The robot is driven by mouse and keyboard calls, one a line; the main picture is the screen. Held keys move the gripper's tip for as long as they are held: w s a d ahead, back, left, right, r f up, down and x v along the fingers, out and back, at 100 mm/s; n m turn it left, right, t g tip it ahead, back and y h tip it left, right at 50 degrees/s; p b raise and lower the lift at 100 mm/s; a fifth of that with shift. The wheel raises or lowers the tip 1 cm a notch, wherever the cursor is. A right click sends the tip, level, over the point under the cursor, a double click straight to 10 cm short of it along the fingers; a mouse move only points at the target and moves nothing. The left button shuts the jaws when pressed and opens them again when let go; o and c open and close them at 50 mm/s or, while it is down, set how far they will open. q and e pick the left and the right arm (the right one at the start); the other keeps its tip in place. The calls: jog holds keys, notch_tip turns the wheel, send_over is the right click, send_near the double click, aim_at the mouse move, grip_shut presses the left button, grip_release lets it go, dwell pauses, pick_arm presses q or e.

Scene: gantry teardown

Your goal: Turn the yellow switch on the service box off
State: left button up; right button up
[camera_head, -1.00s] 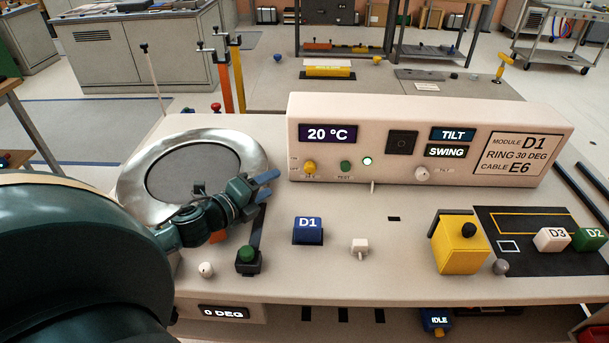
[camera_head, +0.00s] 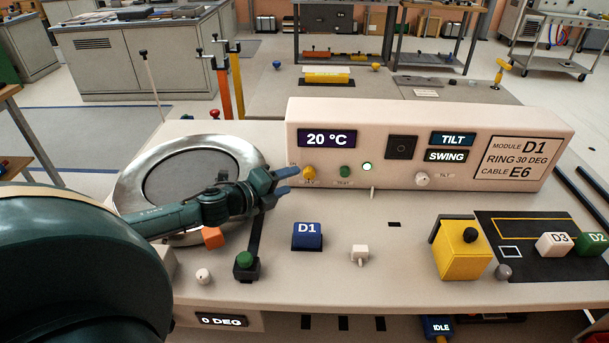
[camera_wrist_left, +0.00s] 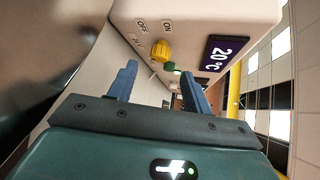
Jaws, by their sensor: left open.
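The service box (camera_head: 430,185) is the long cream panel at the back of the bench. Its yellow switch (camera_head: 309,172) is a small knob at the lower left of the front, below the 20 °C display. In the left wrist view the yellow switch (camera_wrist_left: 160,50) shows close ahead, with ON and OFF marked on either side. My left gripper (camera_head: 290,180) is open and empty, its blue fingers just left of the switch and apart from it. In the wrist view the left gripper's fingers (camera_wrist_left: 160,85) stand on either side below the knob. My right gripper is not in view.
A green button (camera_head: 345,170) and a lit white lamp (camera_head: 367,167) sit right of the switch. A round metal ring (camera_head: 135,175) lies under my left arm. A blue D1 block (camera_head: 307,237), a white knob piece (camera_head: 360,254) and a yellow block (camera_head: 462,255) stand on the bench.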

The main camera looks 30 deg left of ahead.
aim_at(305, 175)
pick_arm(q)
jog(key=shift+p+x, duration=0.3)
jog(key=shift+x, duration=3.1)
jog(key=shift+s+d, duration=0.1)
jog(key=c, duration=1)
jog(key=shift+f+b, duration=0.3)
jog(key=shift+b, duration=0.55)
jog(key=shift+n+t+b, duration=0.3)
jog(key=shift+n+b, duration=0.1)
jog(key=shift+b, duration=0.45)
jog(key=shift+r+h, duration=0.25)
jog(key=shift+h, duration=0.15)
jog(key=o, duration=0.9)
jog(key=shift+c, duration=0.2)
jog(key=shift+o, duration=0.7)
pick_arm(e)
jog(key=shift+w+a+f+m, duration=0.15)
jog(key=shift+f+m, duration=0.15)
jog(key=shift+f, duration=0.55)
